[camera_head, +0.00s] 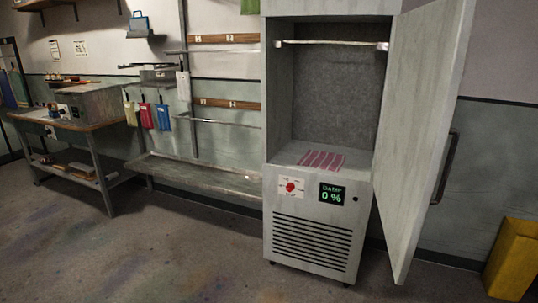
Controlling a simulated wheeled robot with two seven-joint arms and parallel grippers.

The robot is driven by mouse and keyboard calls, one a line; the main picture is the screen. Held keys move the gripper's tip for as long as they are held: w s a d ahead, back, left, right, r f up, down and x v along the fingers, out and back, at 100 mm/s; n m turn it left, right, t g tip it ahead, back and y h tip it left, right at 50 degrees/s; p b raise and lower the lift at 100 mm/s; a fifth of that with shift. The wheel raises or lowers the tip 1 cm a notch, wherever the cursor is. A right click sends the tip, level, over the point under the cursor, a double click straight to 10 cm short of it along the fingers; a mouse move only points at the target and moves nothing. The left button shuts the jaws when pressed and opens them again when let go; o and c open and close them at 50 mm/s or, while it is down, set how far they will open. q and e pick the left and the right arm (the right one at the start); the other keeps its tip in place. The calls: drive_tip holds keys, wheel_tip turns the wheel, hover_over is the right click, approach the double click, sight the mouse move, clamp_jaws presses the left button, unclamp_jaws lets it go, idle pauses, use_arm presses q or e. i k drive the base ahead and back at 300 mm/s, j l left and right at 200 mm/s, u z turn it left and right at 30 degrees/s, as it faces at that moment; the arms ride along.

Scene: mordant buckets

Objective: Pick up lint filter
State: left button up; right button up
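I cannot identify the lint filter for sure in this view. An open drying cabinet (314,226) stands at the centre right. A flat pink and white striped piece (322,160) lies on the cabinet's floor; I cannot tell whether it is a cloth or the filter. Below it are a red knob (291,187), a green display (332,194) reading "DAMP 0 %" and a dark slotted grille (311,244). Neither of my grippers is in view.
The cabinet door (424,130) is swung open to the right, and a bare rail (332,43) spans the inside. A workbench (95,126) stands at the left, wall racks (215,120) between, a yellow bin (514,258) at the right. The floor (170,250) in front is clear.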

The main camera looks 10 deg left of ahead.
sight(141, 22)
drive_tip(key=i+j+u, duration=0.3)
drive_tip(key=i, duration=0.35)
drive_tip(key=i+u, duration=0.35)
drive_tip(key=i, duration=0.35)
drive_tip(key=i+u, duration=0.3)
drive_tip(key=i, duration=0.35)
drive_tip(key=i+l+u, duration=0.3)
drive_tip(key=i, duration=0.4)
